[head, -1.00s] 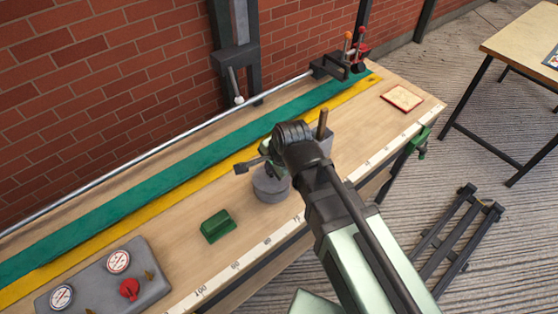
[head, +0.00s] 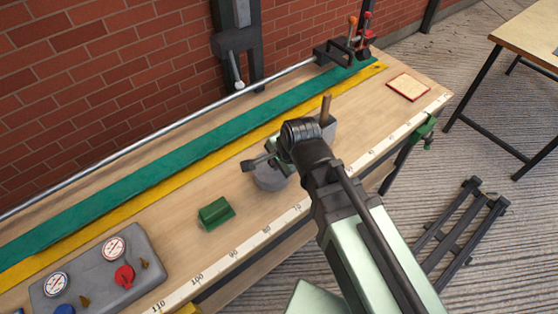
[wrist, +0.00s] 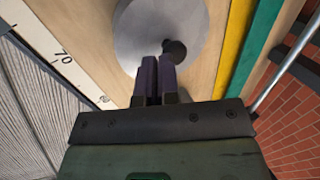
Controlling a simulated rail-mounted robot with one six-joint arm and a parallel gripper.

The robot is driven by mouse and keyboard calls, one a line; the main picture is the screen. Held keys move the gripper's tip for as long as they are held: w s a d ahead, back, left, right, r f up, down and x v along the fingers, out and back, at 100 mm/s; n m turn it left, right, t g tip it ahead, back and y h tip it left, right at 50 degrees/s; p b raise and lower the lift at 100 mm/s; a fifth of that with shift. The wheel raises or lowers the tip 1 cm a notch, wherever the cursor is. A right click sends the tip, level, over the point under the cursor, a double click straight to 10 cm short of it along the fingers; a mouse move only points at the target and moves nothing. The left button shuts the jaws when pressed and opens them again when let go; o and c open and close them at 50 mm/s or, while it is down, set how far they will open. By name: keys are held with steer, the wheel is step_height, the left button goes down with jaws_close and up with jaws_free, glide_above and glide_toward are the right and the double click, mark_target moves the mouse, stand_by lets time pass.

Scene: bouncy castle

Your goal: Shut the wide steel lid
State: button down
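A round, flat grey steel piece (wrist: 150,32) with a dark ball knob (wrist: 175,50) fills the top of the wrist view; it looks like the wide lid. In the head view a round grey piece (head: 268,180) lies on the bench, partly hidden by my arm. I cannot tell how far open it is, and its hinge does not show. My gripper's purple fingers (wrist: 157,77) are close together over the disc's near edge. Their tips are just beside the knob in the picture, and nothing shows between them. I cannot tell whether they touch it.
A green block (head: 216,213) and a grey gauge panel (head: 105,272) stand left along the bench. A wooden handle (head: 326,108) rises behind my arm. Green (head: 170,172) and yellow strips run along the back. A red-edged card (head: 408,87) lies far right. Bare wood lies between.

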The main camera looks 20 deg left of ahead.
steer(key=p+v, duration=1)
steer(key=shift+r, duration=0.4)
steer(key=shift+d, duration=0.15)
